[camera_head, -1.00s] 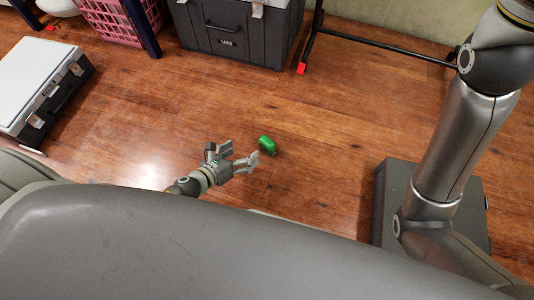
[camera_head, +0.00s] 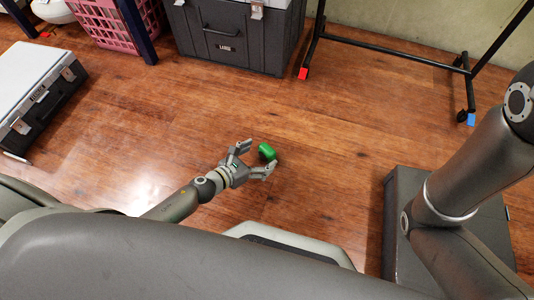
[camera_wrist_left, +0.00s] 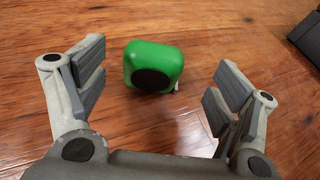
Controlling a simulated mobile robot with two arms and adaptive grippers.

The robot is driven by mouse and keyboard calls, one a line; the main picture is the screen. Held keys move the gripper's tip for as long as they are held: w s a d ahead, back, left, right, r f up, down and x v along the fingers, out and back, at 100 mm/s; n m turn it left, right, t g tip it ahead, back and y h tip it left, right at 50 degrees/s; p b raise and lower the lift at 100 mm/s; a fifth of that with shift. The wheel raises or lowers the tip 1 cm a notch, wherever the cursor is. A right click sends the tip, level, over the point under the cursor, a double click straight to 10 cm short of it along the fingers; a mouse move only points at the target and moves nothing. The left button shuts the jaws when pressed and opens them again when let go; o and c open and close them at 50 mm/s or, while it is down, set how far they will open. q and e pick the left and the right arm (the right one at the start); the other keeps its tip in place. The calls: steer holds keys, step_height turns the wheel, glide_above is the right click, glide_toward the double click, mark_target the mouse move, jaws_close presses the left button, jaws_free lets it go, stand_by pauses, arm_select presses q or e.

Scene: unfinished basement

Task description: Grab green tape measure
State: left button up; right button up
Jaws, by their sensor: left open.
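The green tape measure (camera_head: 266,152) lies on the wooden floor, just beyond the fingertips of my left gripper (camera_head: 257,158) in the head view. In the left wrist view the green tape measure (camera_wrist_left: 154,66) shows a black round patch on its near face. My left gripper (camera_wrist_left: 158,85) is open there, with one finger at each side of the picture. The tape measure sits in the gap between the fingers, a little nearer the left finger, and no finger appears to touch it. My right gripper does not show.
A dark toolbox (camera_head: 233,35) stands at the back. A black metal rack frame (camera_head: 390,48) stands to its right. A pink basket (camera_head: 118,22) is at the back left, and a silver-black case (camera_head: 40,85) is at the left. The floor around the tape measure is clear.

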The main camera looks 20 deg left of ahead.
mark_target(263, 153)
arm_select(q)
steer(key=x, duration=0.1)
steer(key=b+x, duration=0.1)
steer(key=x, duration=0.1)
steer(key=b+x, duration=0.1)
steer(key=shift+w+a+f, duration=0.15)
steer(key=shift+a+f, duration=0.1)
steer(key=shift+f, duration=0.15)
steer(key=shift+w+d, duration=0.15)
steer(key=shift+w, duration=0.15)
steer(key=c, duration=1.2)
